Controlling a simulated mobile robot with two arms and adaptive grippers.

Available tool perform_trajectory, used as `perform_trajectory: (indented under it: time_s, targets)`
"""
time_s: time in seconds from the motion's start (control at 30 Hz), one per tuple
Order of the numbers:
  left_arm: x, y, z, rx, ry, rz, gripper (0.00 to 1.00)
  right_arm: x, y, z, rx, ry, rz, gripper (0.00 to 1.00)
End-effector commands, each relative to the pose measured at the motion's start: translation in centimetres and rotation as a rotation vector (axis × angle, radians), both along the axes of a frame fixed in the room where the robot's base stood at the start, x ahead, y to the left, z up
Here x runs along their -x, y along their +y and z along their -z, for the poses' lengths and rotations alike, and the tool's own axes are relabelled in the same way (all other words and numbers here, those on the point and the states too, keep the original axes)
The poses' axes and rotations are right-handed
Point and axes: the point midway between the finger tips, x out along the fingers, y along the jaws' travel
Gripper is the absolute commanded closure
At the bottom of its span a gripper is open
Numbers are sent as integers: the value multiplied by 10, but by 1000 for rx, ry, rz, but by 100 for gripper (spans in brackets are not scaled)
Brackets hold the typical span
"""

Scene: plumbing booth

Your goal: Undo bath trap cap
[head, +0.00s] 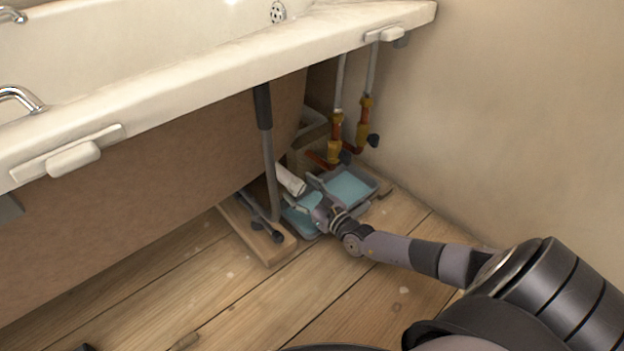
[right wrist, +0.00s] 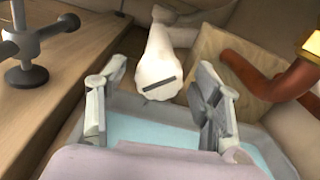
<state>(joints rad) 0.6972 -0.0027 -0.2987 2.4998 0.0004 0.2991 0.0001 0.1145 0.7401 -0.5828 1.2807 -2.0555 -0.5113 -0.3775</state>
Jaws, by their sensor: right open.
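The white bath trap (head: 290,180) lies low under the bath, over a tray with a light blue inside (head: 350,186). In the right wrist view its round cap (right wrist: 160,87) faces me and carries a dark slot. My right gripper (head: 306,200) is under the bath edge, above the tray. In the right wrist view the fingers of my right gripper (right wrist: 160,78) are open, one on each side of the cap, with visible gaps. Nothing is held. My left gripper is not in view.
A grey bath leg with dark feet (head: 268,232) stands on a wooden board (head: 265,258) left of the tray. Copper pipes with brass valves (head: 335,140) rise behind it. The bath rim (head: 220,85) hangs above. The wooden floor in front is mostly clear.

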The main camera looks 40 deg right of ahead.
Motion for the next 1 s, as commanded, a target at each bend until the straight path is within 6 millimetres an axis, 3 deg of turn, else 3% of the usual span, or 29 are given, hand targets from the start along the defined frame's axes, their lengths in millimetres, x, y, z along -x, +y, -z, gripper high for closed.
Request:
perform_trajectory:
  time_s: [0.5,0.7,1.0]
  targets:
    - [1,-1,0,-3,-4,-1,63,96,-8,1,2,5,-1,40]
    - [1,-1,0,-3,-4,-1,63,113,-9,1,1,2,0,40]
    - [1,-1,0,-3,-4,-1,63,114,-10,0,1,1,1,40]
